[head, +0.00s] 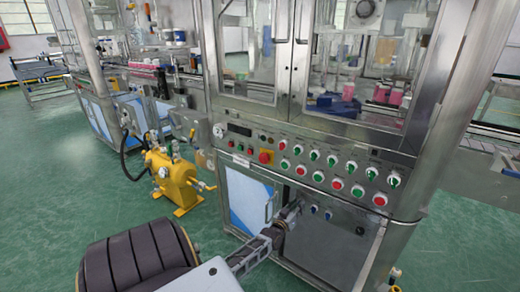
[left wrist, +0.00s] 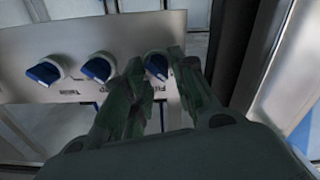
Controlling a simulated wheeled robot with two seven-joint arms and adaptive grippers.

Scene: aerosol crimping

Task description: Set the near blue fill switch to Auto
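The near blue fill switch (left wrist: 156,66) is a blue knob in a white ring on a grey metal panel (left wrist: 120,32), with a partly covered "Fill" label under it. My left gripper (left wrist: 157,62) has its two dark fingers apart, one on each side of this knob. I cannot tell whether they touch it. In the head view my left gripper (head: 292,213) is at the lower front of the steel machine and hides the switch. Two other blue switches (head: 313,209) (head: 328,214) show to its right there. My right gripper is not in view.
In the left wrist view a middle blue knob (left wrist: 97,67) and a left one (left wrist: 42,73) sit on the same panel. Above, the machine carries rows of green and red buttons (head: 315,155). A yellow pump unit (head: 176,178) stands to the left on the green floor.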

